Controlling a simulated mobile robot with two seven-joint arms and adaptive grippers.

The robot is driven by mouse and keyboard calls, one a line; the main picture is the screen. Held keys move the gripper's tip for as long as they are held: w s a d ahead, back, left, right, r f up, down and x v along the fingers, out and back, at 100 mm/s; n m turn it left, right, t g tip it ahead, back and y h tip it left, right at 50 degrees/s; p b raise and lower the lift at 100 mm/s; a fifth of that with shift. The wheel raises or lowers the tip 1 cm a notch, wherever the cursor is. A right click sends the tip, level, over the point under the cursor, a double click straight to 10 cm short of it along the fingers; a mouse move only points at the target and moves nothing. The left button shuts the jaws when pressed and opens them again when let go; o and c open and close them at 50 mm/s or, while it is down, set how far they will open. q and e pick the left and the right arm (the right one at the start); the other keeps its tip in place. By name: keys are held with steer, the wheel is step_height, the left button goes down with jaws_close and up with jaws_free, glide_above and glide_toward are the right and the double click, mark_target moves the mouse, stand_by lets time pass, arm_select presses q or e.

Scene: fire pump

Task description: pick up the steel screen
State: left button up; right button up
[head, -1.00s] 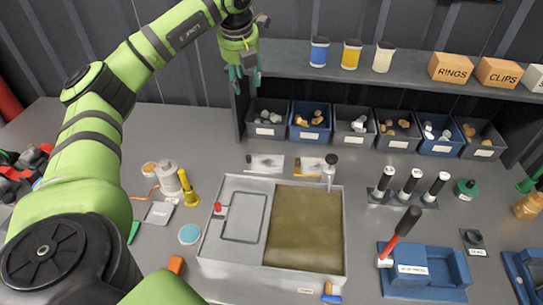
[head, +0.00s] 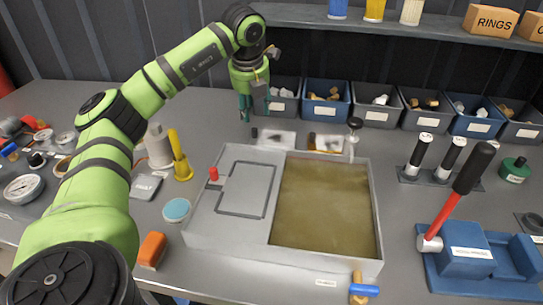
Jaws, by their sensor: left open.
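My left gripper (head: 245,108) hangs open and empty, fingers down, above the back of the bench, in front of the bins. I cannot make out a steel screen for certain. A grey tray (head: 200,232) stands at the middle of the bench, in front of and below my left gripper. Its right half holds murky brown liquid (head: 324,210), which hides whatever lies under it. Its left half is a grey panel (head: 247,190) with a rectangular outline and a red knob (head: 213,173). My right gripper is out of view.
A row of labelled bins (head: 378,103) stands along the back under a shelf (head: 300,16). A yellow cone-shaped thing (head: 180,160) and gauges (head: 22,189) are on the left. A red hammer (head: 455,200) rests at a blue holder (head: 470,256) on the right.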

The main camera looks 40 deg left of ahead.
mark_target(254, 129)
arm_select(q)
steer(key=shift+a+p+x, duration=0.15)
steer(key=shift+p+x, duration=0.1)
steer(key=shift+x, duration=1.7)
steer(key=shift+a+p+x, duration=0.15)
steer(key=shift+p+x, duration=0.05)
steer(key=shift+x, duration=1.8)
steer(key=shift+s+r, duration=0.1)
steer(key=shift+s, duration=0.05)
jaws_close()
